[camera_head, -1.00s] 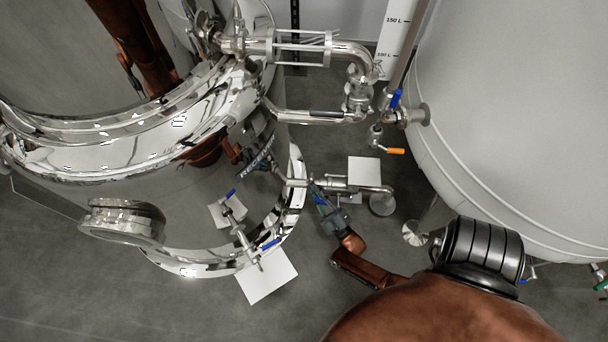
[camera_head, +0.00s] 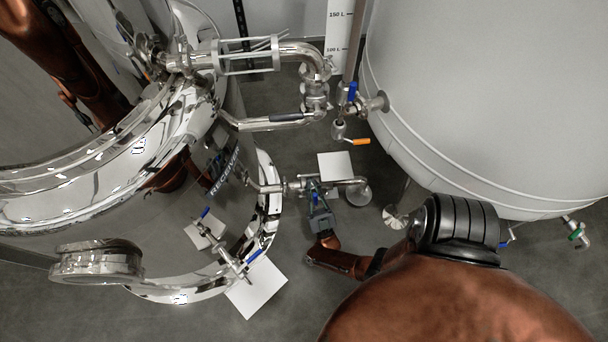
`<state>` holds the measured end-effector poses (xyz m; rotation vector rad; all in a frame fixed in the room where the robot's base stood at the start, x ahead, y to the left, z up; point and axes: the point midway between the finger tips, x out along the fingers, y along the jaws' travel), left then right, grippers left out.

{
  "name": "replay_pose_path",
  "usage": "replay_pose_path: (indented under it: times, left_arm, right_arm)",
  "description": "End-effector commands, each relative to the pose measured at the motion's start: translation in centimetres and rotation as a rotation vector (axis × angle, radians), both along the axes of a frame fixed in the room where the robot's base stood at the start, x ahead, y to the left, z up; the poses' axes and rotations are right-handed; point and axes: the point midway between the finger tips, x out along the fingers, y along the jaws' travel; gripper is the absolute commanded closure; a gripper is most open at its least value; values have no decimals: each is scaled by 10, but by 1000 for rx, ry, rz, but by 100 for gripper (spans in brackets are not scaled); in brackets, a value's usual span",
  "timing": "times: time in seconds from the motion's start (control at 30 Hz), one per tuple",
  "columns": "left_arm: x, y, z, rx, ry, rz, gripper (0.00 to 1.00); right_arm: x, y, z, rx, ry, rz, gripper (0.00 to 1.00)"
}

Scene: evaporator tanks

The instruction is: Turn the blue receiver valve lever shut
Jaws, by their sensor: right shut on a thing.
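The receiver is the shiny steel tank (camera_head: 160,225) on the left, with RECEIVER lettered on its side. A thin steel outlet pipe (camera_head: 268,188) runs right from its lower wall to a valve (camera_head: 297,187). My right gripper (camera_head: 314,193) is at this valve, on the near side of the pipe, with its arm reaching up from below. It is shut on the blue valve lever, which its fingers mostly hide. The lever's exact angle cannot be told. My left gripper is not seen.
A large grey tank (camera_head: 500,100) stands at right, with a blue-handled valve (camera_head: 352,92) and an orange lever (camera_head: 361,142) on its side.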

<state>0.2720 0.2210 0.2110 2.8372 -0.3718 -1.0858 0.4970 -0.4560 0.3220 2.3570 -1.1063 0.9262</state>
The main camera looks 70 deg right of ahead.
Motion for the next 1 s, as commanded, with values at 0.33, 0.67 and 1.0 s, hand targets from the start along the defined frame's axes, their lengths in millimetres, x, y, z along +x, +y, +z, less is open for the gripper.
replay_pose_path:
  times: [0.33,0.67,1.0]
  left_arm:
    - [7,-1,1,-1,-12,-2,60]
    - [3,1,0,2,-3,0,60]
    - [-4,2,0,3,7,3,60]
  right_arm:
    - [-11,-6,-2,35,-57,-6,100]
    - [-12,-7,-2,36,-60,-7,100]
    - [-9,-5,-1,34,-61,-3,73]
